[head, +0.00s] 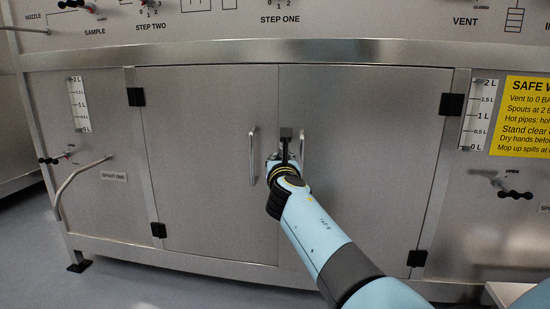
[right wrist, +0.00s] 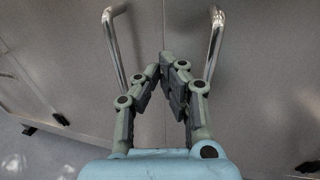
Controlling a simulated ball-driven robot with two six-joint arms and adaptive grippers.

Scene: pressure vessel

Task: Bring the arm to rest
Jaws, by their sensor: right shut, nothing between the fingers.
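My right arm (head: 320,235) reaches in from the lower right of the head view. Its gripper (head: 285,158) is in front of the seam between two steel cabinet doors, between their two vertical handles. In the right wrist view the gripper (right wrist: 166,62) has its fingertips together, with nothing between them. The left handle (right wrist: 116,45) and right handle (right wrist: 213,45) stand on either side of the fingers, apart from them in that view. My left gripper is not in view.
The left door (head: 205,190) and right door (head: 375,150) are closed. A curved spout pipe (head: 75,180) sticks out at the left. A valve lever (head: 515,190) and a yellow sign (head: 525,115) are at the right. Grey floor (head: 150,285) is clear at lower left.

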